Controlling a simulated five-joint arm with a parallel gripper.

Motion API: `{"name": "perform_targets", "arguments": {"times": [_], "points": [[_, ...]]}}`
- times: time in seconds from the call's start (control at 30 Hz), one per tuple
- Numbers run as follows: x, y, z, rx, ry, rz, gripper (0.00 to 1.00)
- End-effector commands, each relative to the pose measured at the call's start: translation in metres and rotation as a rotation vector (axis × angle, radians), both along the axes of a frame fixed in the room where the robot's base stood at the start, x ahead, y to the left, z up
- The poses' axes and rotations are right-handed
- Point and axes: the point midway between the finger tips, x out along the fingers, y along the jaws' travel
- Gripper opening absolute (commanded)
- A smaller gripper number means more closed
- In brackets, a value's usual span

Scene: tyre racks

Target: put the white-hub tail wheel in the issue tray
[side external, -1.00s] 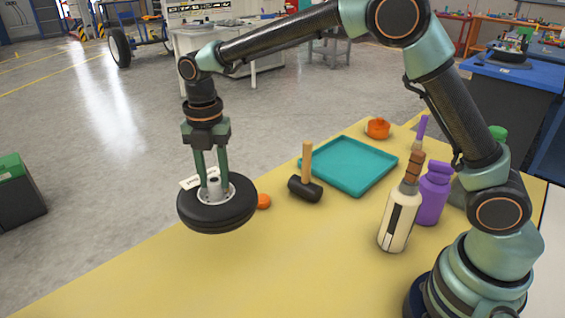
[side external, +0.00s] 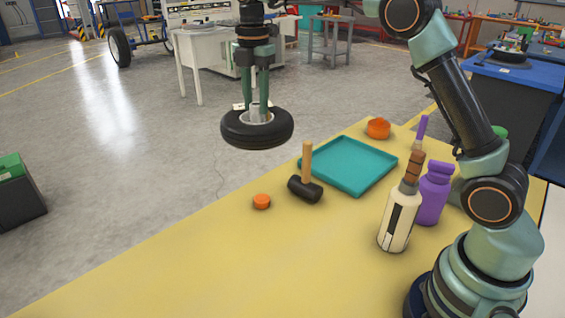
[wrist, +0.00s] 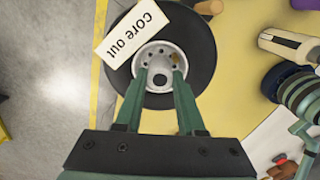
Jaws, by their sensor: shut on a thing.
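The white-hub tail wheel (side external: 257,132) is a black tyre with a pale metal hub, held flat in the air in the side view. My gripper (side external: 257,106) points down and is shut on its hub; the wrist view shows the fingers (wrist: 161,88) at the centre of the white hub (wrist: 158,62). A white tag reading "Core out" (wrist: 132,35) lies on the tyre. The teal tray (side external: 347,186) sits flat and empty on the yellow table, to the right of and below the wheel in the side view.
A black mallet with a wooden handle (side external: 306,188) stands by the tray's left corner. An orange cap (side external: 262,201) lies left of it, and an orange piece (side external: 378,128) sits behind the tray. A cream bottle (side external: 397,222) and a purple bottle (side external: 433,194) stand right of the tray.

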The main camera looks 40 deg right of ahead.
Motion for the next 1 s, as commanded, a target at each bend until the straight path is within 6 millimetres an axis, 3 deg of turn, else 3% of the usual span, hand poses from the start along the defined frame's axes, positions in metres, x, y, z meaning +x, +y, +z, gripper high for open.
{"name": "perform_targets", "arguments": {"times": [0.03, 0.3, 0.5, 0.6, 0.8, 1.0], "points": [[0.003, -0.028, 0.001, 0.0, -0.003, -0.082, 0.0], [-0.006, -0.154, 0.003, -0.001, -0.001, -0.48, 0.0], [-0.031, -0.24, 0.004, 0.0, -0.002, -0.755, 0.0], [-0.044, -0.272, 0.004, 0.0, -0.001, -0.863, 0.0], [-0.064, -0.309, 0.005, 0.0, -0.003, -0.995, 0.0], [-0.069, -0.317, -0.008, 0.0, 0.001, -1.026, 0.0]]}}
